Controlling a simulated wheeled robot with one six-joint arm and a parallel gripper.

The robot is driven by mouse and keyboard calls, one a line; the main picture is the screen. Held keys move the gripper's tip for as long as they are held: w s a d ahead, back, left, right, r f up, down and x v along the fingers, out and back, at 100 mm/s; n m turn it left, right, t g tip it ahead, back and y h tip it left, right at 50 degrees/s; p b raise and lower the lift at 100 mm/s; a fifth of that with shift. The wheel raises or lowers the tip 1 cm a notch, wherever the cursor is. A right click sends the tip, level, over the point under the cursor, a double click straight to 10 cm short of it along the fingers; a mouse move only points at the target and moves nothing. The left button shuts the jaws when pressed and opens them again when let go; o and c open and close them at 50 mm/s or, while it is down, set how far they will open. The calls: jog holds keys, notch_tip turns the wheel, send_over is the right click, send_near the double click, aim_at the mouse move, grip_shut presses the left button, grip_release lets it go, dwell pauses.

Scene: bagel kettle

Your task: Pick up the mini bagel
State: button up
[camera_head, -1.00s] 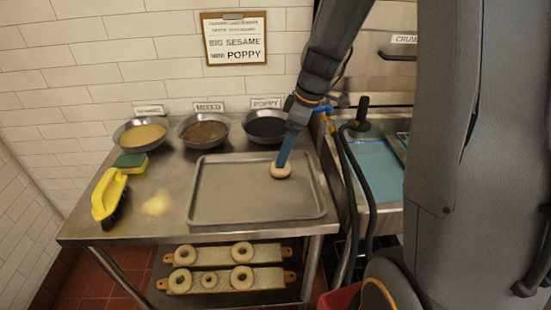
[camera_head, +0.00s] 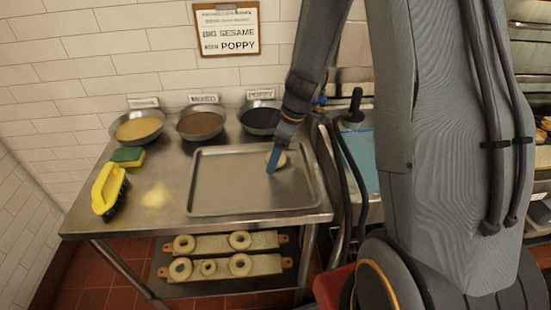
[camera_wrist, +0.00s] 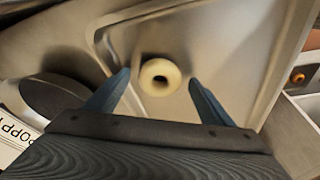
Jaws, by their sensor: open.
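A single pale ring bagel (camera_head: 281,161) lies near the back right corner of the metal tray (camera_head: 215,200). My gripper (camera_head: 271,172) hangs over the tray and hides part of it. In the wrist view my gripper (camera_wrist: 160,85) is open, its blue fingers apart, with the bagel (camera_wrist: 160,88) framed between them, not visibly touched. On the lower shelf, a small bagel (camera_head: 208,275) sits between two larger ones, the left bagel (camera_head: 180,277) and the right bagel (camera_head: 240,272), on the front board. I cannot tell for sure whether the tray bagel is a mini one.
Bowls of sesame (camera_head: 138,130), mixed topping (camera_head: 201,127) and poppy (camera_head: 260,122) stand behind the tray. A yellow brush (camera_head: 104,187) and a sponge (camera_head: 128,158) lie at left. A sink with a dark hose (camera_head: 352,175) is at right.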

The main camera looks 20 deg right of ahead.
jog(key=c, duration=1.1)
jog(key=shift+r, duration=0.15)
notch_tip(320, 180, up, 10)
jog(key=b, duration=0.2)
